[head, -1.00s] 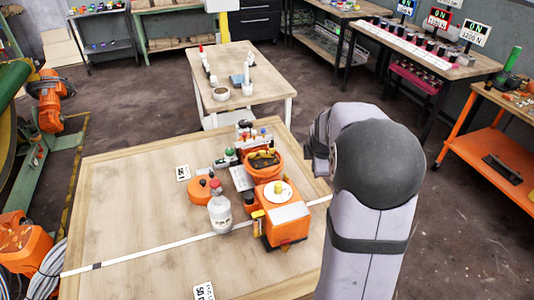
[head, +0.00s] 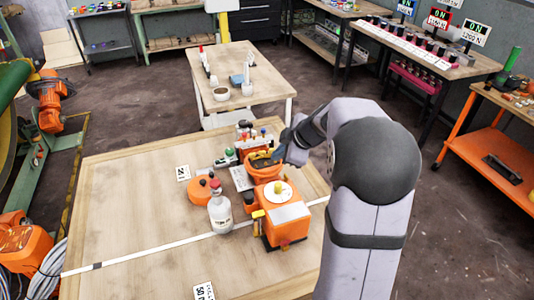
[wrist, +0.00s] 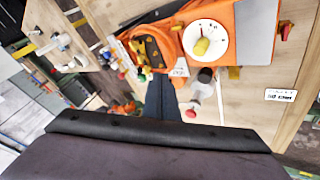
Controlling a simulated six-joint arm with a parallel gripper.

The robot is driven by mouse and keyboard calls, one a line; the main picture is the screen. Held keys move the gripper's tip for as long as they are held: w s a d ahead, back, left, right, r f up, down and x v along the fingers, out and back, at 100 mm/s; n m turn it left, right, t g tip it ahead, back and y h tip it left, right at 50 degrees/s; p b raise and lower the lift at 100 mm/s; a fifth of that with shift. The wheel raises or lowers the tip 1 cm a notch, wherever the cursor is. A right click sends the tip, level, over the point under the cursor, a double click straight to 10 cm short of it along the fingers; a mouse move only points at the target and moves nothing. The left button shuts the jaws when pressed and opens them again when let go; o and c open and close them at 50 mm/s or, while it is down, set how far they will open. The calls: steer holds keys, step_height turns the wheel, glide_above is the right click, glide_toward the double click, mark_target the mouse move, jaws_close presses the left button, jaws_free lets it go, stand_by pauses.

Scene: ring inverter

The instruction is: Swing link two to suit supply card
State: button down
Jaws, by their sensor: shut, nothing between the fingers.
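An orange machine (head: 285,222) stands on the wooden table, with a grey top plate and a white disc (head: 279,192) carrying a yellow knob. Behind it is an orange round housing (head: 262,173) with a dark inside. In the wrist view the housing (wrist: 171,38) shows yellow-orange pieces on black; I cannot tell which is link two. My gripper (head: 272,160) is shut and empty, at or just above the housing's right rim; contact is unclear. Its dark fingers also show in the wrist view (wrist: 160,92). A white card (head: 204,291) at the front edge seems to start with "50"; another (head: 183,172) lies left.
A white-and-grey bottle (head: 220,213) and an orange round block (head: 201,188) stand left of the machine. Small bottles (head: 245,130) crowd behind the housing. A white strip (head: 150,250) crosses the table. The table's left side is clear.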

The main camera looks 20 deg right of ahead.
mark_target(262, 154)
steer(key=p+x, duration=0.2)
steer(key=x, duration=0.6)
steer(key=shift+w+a+f, duration=0.1)
steer(key=shift+w+f, duration=0.1)
steer(key=shift+f, duration=0.05)
steer(key=shift+w+d+f+p, duration=0.1)
steer(key=shift+w+d+p, duration=0.1)
steer(key=shift+w+p, duration=0.8)
steer(key=shift+w+d+f+p, duration=0.1)
steer(key=shift+w+d+p, duration=0.15)
steer(key=shift+w+p, duration=0.3)
steer(key=shift+w+d+f+p, duration=0.1)
steer(key=shift+w+d+p, duration=0.1)
steer(key=shift+w+p, duration=0.3)
